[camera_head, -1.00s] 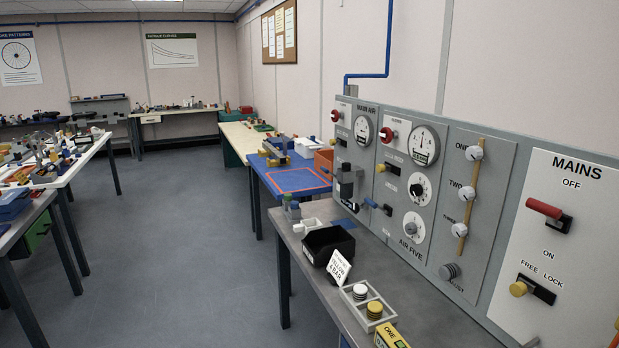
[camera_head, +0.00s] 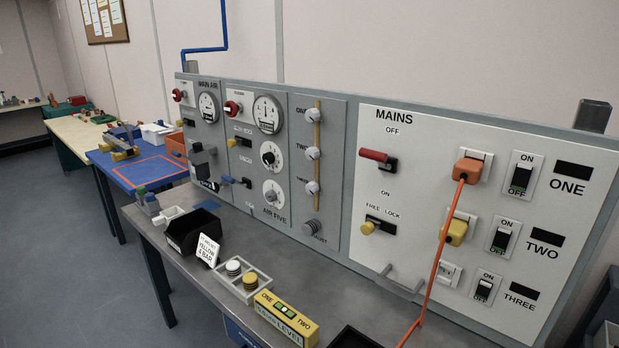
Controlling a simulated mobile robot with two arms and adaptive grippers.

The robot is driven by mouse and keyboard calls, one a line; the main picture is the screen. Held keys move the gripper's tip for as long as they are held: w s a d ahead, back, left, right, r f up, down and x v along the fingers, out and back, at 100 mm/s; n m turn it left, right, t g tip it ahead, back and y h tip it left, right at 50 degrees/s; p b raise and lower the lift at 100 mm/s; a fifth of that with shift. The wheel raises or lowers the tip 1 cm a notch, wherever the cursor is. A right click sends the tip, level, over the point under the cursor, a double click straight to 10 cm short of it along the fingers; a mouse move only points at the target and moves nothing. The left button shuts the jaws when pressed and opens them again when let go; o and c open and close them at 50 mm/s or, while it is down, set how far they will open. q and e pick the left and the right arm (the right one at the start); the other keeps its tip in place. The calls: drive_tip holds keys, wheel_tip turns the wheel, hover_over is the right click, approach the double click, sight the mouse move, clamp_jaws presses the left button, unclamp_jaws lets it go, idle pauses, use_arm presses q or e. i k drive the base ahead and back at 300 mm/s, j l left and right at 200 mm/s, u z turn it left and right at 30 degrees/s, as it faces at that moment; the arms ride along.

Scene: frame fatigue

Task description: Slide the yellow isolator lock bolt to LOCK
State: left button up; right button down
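The yellow isolator lock bolt (camera_head: 368,228) is a round knob at the left end of a short black slot (camera_head: 382,226) on the white MAINS panel (camera_head: 340,270). The label above the slot reads FREE on the left and LOCK on the right, so the knob sits on the FREE side. Above it a red-handled lever (camera_head: 373,155) points left, between the words OFF and ON and closer to OFF in height. Neither of my grippers shows in the head view.
An orange plug (camera_head: 467,170) has an orange cable (camera_head: 432,262) hanging down across the panel to the bench (camera_head: 300,262). A metal handle (camera_head: 398,284) juts out below the bolt. A black bin (camera_head: 192,231), a tray with round weights (camera_head: 228,285) and a yellow block (camera_head: 285,318) stand on the bench.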

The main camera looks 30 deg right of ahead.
sight(369, 227)
drive_tip(key=z, duration=1.65)
